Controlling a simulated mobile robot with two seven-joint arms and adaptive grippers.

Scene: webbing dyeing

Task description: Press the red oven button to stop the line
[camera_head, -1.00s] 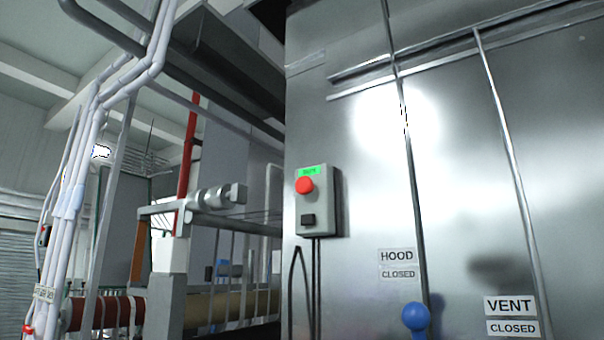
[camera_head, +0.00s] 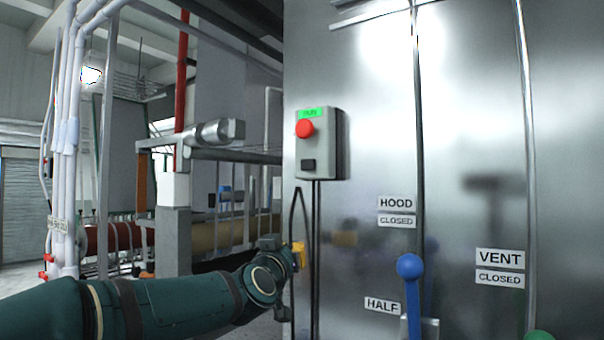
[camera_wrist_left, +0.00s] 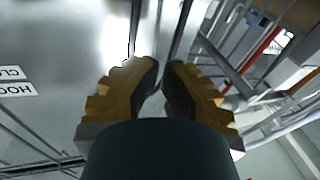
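The red button (camera_head: 305,129) sits on a grey control box on the left part of the steel oven wall. A lit green label reading "RUN" is above it, and a dark square is below it. My left gripper (camera_head: 299,254), with yellow fingers, is below the box, near the wall's left edge and apart from the button. In the left wrist view the two fingers (camera_wrist_left: 161,68) come together at the tips with nothing seen between them. The button is not seen in that view. My right gripper is not in view.
A blue-knobbed lever (camera_head: 410,268) stands out from the wall right of the box, under the "HOOD CLOSED" labels (camera_head: 396,212). A green rounded thing (camera_head: 538,336) shows at the bottom right. Black cables (camera_head: 316,250) hang below the box. Pipes and rollers stand left.

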